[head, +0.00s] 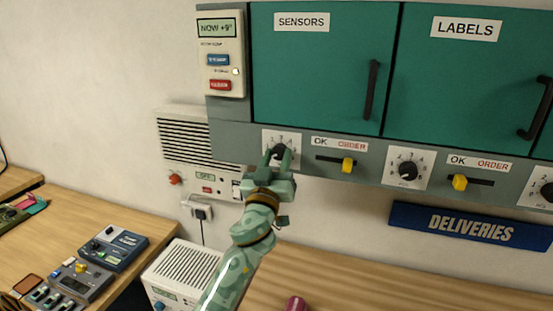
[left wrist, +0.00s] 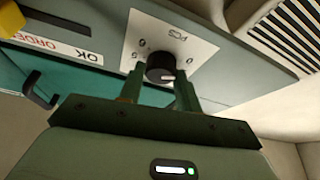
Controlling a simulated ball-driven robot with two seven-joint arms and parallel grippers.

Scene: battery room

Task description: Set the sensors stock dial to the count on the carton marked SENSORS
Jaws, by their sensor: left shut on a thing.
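The sensors stock dial is a black knob (head: 279,151) on a white numbered plate (head: 291,139), below the green cabinet door labelled SENSORS (head: 302,22). My left gripper (head: 278,158) is at this dial, its two fingers on either side of the knob and shut on it. In the left wrist view the knob (left wrist: 160,67) sits between the fingertips, with a light pointer mark on it. Some numbers on the plate are hidden by the fingers, so I cannot tell the exact setting. No carton marked SENSORS shows. My right gripper is not in view.
A yellow OK/ORDER slider (head: 347,165) is just right of the dial. Another dial (head: 408,169) sits under the LABELS door (head: 466,28). A panel with buttons (head: 220,58) and a vented wall unit (head: 187,150) are left. A blue DELIVERIES sign (head: 453,225) hangs above the wooden bench.

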